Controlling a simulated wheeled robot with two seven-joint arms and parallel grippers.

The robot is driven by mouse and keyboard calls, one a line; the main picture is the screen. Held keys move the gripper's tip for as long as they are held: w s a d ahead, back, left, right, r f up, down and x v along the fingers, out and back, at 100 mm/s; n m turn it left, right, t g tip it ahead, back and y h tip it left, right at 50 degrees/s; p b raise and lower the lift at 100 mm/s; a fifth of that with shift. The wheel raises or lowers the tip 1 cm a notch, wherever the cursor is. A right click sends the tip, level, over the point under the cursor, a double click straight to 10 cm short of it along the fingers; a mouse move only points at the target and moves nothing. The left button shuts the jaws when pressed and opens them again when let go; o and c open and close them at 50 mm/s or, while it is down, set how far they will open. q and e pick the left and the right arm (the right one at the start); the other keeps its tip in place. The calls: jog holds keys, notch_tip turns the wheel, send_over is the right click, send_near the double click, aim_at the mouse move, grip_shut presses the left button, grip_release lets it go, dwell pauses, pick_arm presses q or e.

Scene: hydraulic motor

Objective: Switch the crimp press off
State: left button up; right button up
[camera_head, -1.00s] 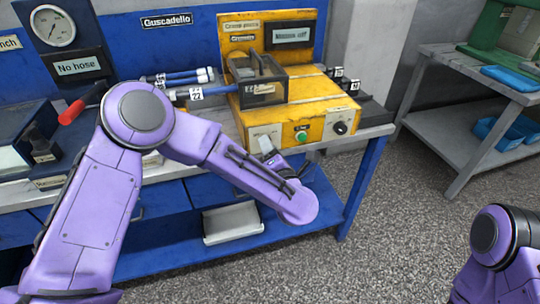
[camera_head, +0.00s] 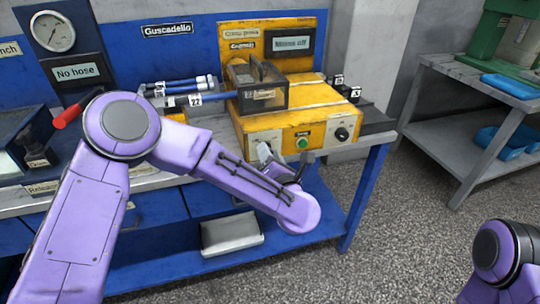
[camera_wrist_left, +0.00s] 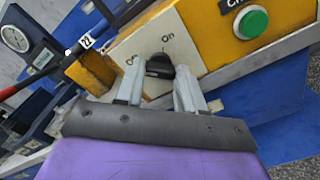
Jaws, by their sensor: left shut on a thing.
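The crimp press (camera_head: 275,125) is a yellow machine on the blue bench. In the left wrist view its white switch plate (camera_wrist_left: 190,50) carries a black rotary knob (camera_wrist_left: 158,64). "On" is readable at the upper right of the knob; a partly hidden label stands at its left. My left gripper (camera_wrist_left: 159,78) is shut on this knob, one finger on each side. In the head view my left gripper (camera_head: 264,153) is at the press's front left, mostly hiding the knob. The press's display (camera_head: 291,42) seems to read "Mains off". My right gripper is out of the picture.
A green button (camera_head: 303,143) and another black knob (camera_head: 342,133) sit on the press front, right of my gripper. A clear-sided guard box (camera_head: 262,98) stands on top. A red-handled lever (camera_head: 68,114) is at left. Open floor lies right of the bench.

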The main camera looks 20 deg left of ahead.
pick_arm(q)
jog(key=o, duration=1)
jog(key=shift+o, duration=0.2)
jog(key=b+v, duration=0.1)
jog(key=v, duration=0.9)
jog(key=shift+s+d, duration=0.2)
jog(key=shift+s, duration=0.05)
